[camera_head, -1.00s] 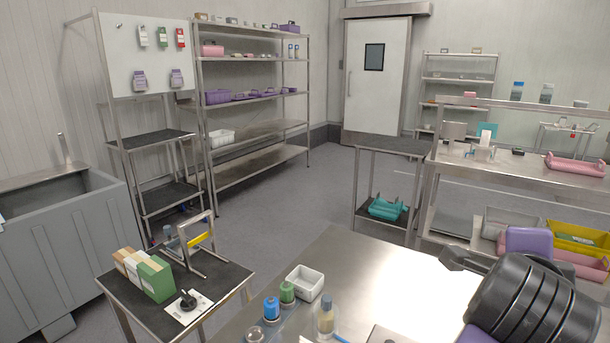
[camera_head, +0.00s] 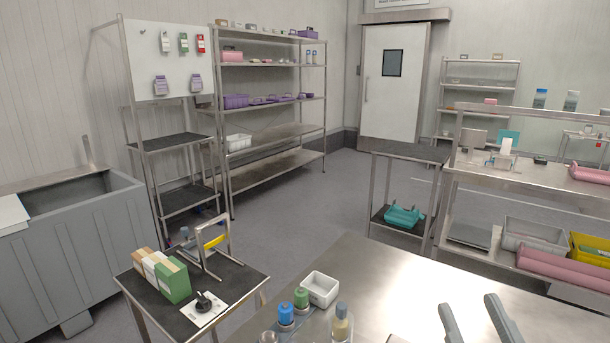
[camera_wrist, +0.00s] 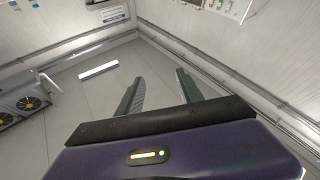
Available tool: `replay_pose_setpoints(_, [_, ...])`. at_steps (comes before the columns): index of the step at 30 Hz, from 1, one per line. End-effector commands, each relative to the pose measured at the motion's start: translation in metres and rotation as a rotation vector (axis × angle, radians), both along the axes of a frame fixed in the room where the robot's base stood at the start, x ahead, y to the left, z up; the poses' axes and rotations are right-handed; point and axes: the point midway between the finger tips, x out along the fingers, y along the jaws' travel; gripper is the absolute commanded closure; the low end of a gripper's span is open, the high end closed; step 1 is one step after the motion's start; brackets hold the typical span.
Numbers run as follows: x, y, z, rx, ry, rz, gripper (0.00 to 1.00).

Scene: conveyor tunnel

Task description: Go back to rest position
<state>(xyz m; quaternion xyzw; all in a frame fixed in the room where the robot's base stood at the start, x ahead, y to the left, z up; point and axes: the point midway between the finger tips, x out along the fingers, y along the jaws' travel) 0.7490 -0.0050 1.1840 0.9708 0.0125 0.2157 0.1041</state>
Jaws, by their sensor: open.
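My gripper (camera_head: 475,320) shows at the bottom right of the head view, with only its two grey fingers in sight. The fingers are apart with nothing between them, above the steel table (camera_head: 400,290). In the wrist view my gripper (camera_wrist: 160,88) is also open and empty. The rest of the arm is out of the head view.
On the steel table's left end stand a white bin (camera_head: 320,290), a green-capped jar (camera_head: 301,298) and a blue-capped jar (camera_head: 286,314). A small cart (camera_head: 235,285) with boxes stands left. A shelved workbench (camera_head: 530,185) stands right.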

Motion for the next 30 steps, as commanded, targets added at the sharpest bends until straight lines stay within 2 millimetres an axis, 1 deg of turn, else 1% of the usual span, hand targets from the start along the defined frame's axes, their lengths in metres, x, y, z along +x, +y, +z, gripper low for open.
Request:
replay_pose_setpoints(1, [-0.013,0.002,-0.019,-0.027,0.030,0.018,0.56])
replay_pose_setpoints(5, [-0.048,0.010,-0.056,-0.061,0.089,0.062,0.56])
replay_pose_setpoints(6, [-0.059,0.012,-0.067,-0.064,0.110,0.073,0.56])
replay_pose_setpoints(8, [-0.076,0.013,-0.083,-0.063,0.143,0.086,0.56])
replay_pose_setpoints(9, [-0.088,0.014,-0.094,-0.058,0.169,0.092,0.56])
replay_pose_setpoints(14, [-0.138,0.014,-0.133,-0.009,0.281,0.102,0.56])
replay_pose_setpoints(21, [-0.217,0.013,-0.188,0.128,0.512,0.057,0.56])
replay_pose_setpoints(24, [-0.246,0.013,-0.206,0.167,0.603,0.024,0.56])
replay_pose_setpoints(27, [-0.268,0.012,-0.218,0.192,0.667,-0.008,0.56])
replay_pose_setpoints(30, [-0.280,0.009,-0.224,0.204,0.703,-0.037,0.56])
